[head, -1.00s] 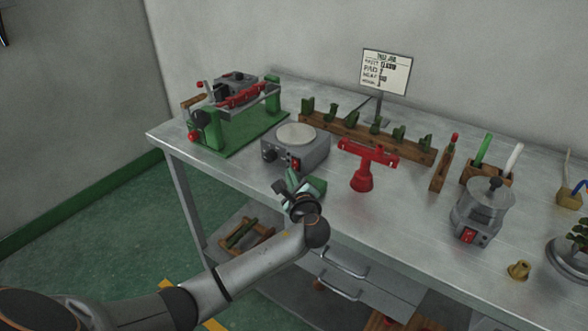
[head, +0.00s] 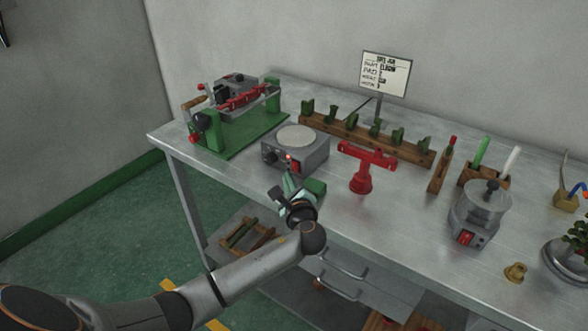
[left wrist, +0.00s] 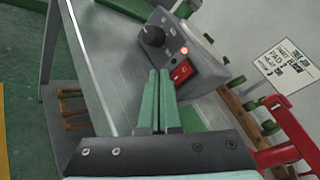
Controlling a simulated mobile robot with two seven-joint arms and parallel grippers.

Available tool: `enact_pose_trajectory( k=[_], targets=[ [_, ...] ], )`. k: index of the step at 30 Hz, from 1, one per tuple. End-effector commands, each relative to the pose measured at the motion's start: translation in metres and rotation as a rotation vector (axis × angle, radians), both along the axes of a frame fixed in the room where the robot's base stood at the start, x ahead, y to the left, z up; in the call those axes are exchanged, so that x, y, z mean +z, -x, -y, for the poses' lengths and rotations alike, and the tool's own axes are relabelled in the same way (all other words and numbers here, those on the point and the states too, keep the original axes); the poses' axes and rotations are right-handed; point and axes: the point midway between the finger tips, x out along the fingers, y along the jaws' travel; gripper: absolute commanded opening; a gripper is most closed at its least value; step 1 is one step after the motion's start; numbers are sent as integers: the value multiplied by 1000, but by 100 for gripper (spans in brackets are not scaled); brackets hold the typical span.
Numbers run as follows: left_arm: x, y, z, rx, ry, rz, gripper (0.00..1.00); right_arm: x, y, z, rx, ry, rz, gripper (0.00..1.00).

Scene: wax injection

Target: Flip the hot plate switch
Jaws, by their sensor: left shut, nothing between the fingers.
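The hot plate (head: 308,152) is a grey box with a round pale top, standing on the metal bench. A small red light (head: 289,157) glows on its front panel; it also shows in the left wrist view (left wrist: 184,50). The red rocker switch (left wrist: 181,71) sits beside that light, with a black knob (left wrist: 152,35) to the left. My left gripper (head: 288,180) has green fingers and is shut and empty, just in front of the panel. In the left wrist view its fingertips (left wrist: 159,74) appear beside the switch; I cannot tell whether they touch it. My right gripper is not in view.
A green-based machine (head: 240,125) stands left of the hot plate. A red T-shaped stand (head: 362,170) is close on the right. Behind is a wooden rack (head: 370,138) with green pieces. A grey pot with a red switch (head: 480,212) stands further right.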

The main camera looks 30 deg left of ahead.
Motion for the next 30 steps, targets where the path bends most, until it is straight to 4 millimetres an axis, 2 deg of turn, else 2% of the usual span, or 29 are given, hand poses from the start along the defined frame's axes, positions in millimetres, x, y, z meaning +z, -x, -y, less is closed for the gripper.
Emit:
enact_pose_trajectory(
  k=[6,18,22,30],
  targets=[
    [2,4,0,0,0,0,0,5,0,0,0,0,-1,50],
    [8,42,-3,0,-1,-1,0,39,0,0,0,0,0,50],
    [7,48,-4,-1,1,0,0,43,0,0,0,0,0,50],
    [6,49,-4,0,1,1,0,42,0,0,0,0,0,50]
  ],
)
